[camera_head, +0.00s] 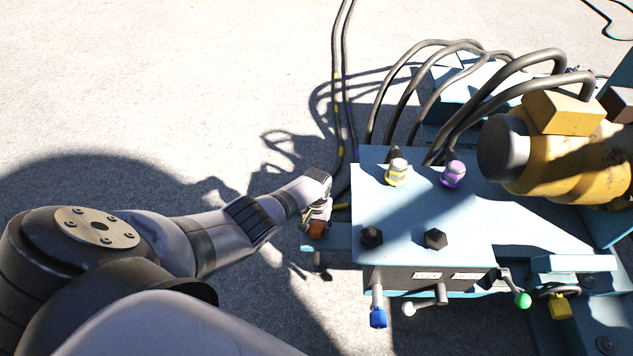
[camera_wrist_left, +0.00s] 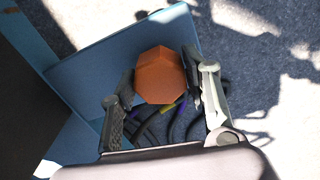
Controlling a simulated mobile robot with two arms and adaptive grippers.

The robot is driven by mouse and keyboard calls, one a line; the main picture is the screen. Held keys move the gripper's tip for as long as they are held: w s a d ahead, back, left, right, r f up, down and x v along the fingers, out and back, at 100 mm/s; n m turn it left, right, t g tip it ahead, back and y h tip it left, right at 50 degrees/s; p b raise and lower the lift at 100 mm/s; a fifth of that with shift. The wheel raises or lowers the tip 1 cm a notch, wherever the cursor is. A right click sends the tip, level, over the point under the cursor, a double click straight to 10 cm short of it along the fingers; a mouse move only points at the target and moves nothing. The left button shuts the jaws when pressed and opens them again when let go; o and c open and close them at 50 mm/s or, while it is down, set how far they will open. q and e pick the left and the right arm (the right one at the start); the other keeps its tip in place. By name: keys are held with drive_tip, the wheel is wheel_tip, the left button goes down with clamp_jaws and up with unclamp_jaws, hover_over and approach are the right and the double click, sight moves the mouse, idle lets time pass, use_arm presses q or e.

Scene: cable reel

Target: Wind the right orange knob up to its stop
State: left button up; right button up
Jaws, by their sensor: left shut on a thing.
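One orange knob (camera_wrist_left: 160,76) with a faceted top shows in the left wrist view. It sits over a blue plate and lies between the two fingers of my left gripper (camera_wrist_left: 165,85), which is shut on it. In the head view my left gripper (camera_head: 316,212) reaches in from the left to the left side of the light blue control box. The knob (camera_head: 317,229) shows there as a small orange-brown patch, partly hidden by the gripper. No other orange knob is in view. My right gripper is not in view.
Blue (camera_head: 378,317), white and green-tipped (camera_head: 522,300) levers stick out in front. A yellow motor (camera_head: 560,160) and thick hoses stand behind. Open concrete lies left.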

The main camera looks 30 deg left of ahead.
sight(317, 227)
use_arm(q)
drive_tip(key=shift+n, duration=1)
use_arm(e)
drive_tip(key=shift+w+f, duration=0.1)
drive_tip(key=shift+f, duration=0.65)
use_arm(q)
drive_tip(key=o, duration=1.1)
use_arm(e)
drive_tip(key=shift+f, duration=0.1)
use_arm(q)
drive_tip(key=shift+r, duration=0.1)
wheel_tip(317, 227, up, 12)
